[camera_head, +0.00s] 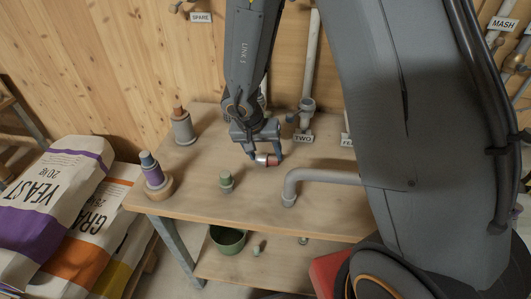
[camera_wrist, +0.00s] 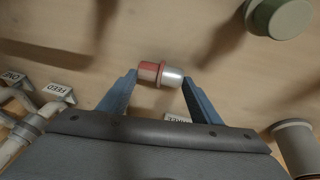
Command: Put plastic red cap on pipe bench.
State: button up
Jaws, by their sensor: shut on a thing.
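The red cap (camera_head: 272,160) is a small red piece with a pale metallic part at one end. It lies sideways between the fingers of my gripper (camera_head: 266,156), over the middle of the wooden pipe bench (camera_head: 190,190). In the wrist view the cap (camera_wrist: 149,71) is red on the left and silvery on the right. The blue fingertips of my gripper (camera_wrist: 160,76) close on its two ends. The cap is low over the bench top; I cannot tell if it touches. My arm hides part of the bench's right side.
A bent grey pipe (camera_head: 320,175) is to the right. A green bowl (camera_head: 228,239) sits below. Sacks (camera_head: 60,200) stand left.

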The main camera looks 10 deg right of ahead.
jog(key=shift+f, duration=0.1)
jog(key=o, duration=1.2)
jog(key=p+v, duration=0.1)
jog(key=v, duration=1.1)
jog(key=w+d+r+n+t+y, duration=0.2)
jog(key=w+r+t, duration=0.3)
jog(key=w+r, duration=0.1)
jog(key=s+d+f+g, duration=0.1)
jog(key=s+d, duration=0.1)
jog(key=s, duration=0.3)
jog(key=s+d+f+n+g, duration=0.1)
jog(key=s+d+g, duration=0.1)
jog(key=s, duration=0.4)
jog(key=s+d+f+n+g+y, duration=0.1)
jog(key=s+d+g, duration=0.1)
jog(key=s, duration=0.3)
jog(key=shift+s+f, duration=0.1)
jog(key=shift+s, duration=0.3)
